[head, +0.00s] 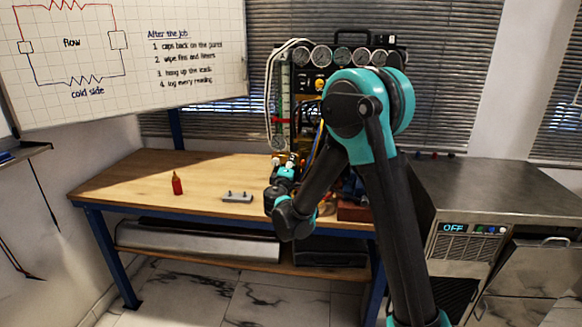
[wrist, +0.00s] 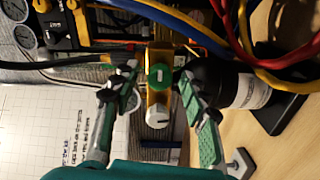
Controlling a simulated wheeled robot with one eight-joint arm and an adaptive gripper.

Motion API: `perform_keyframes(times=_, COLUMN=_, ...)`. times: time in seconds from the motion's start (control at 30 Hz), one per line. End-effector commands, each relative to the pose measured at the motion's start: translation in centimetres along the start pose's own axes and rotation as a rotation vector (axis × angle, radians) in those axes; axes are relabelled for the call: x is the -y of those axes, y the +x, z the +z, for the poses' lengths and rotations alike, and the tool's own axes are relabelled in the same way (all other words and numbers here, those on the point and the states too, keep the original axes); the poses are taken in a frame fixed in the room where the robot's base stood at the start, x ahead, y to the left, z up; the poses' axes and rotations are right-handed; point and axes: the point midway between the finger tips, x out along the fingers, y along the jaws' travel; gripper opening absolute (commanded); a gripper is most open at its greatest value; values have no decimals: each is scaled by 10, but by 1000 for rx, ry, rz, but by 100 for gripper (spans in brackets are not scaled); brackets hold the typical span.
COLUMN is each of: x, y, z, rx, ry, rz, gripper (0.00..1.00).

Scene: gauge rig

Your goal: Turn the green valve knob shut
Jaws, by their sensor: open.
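The green valve knob (wrist: 160,75) sits on a brass valve body (wrist: 158,55) in the middle of the wrist view, with a pale mark on its face. My gripper (wrist: 156,82) is open, with one finger to the left of the knob and one to the right. Gaps show between the knob and both fingers; I cannot tell how far in front of the fingertips it lies. In the head view my gripper (head: 289,163) is small at the back of the bench, by the gauge rig. The knob is not clearly visible there.
A black cylinder with a white label (wrist: 250,90) stands close right of the fingers. Red, yellow and blue cables (wrist: 262,62) run nearby. The gauge panel (head: 335,56) stands behind. On the bench (head: 130,176) are a red bottle (head: 177,185) and grey plate (head: 237,197); its left part is clear.

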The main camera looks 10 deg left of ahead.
Motion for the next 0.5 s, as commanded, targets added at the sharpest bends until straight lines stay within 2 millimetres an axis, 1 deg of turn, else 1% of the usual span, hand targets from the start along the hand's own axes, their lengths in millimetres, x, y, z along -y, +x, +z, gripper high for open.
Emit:
perform_keyframes(times=0.07, x=0, y=-3, z=0, rx=-1, ry=0, rz=0, gripper=44)
perform_keyframes(times=0.17, x=0, y=-13, z=-1, rx=-3, ry=0, rz=0, gripper=44)
perform_keyframes(times=0.27, x=0, y=-30, z=-1, rx=-3, ry=0, rz=0, gripper=44)
perform_keyframes(times=0.5, x=0, y=-80, z=-1, rx=-4, ry=0, rz=-1, gripper=44)
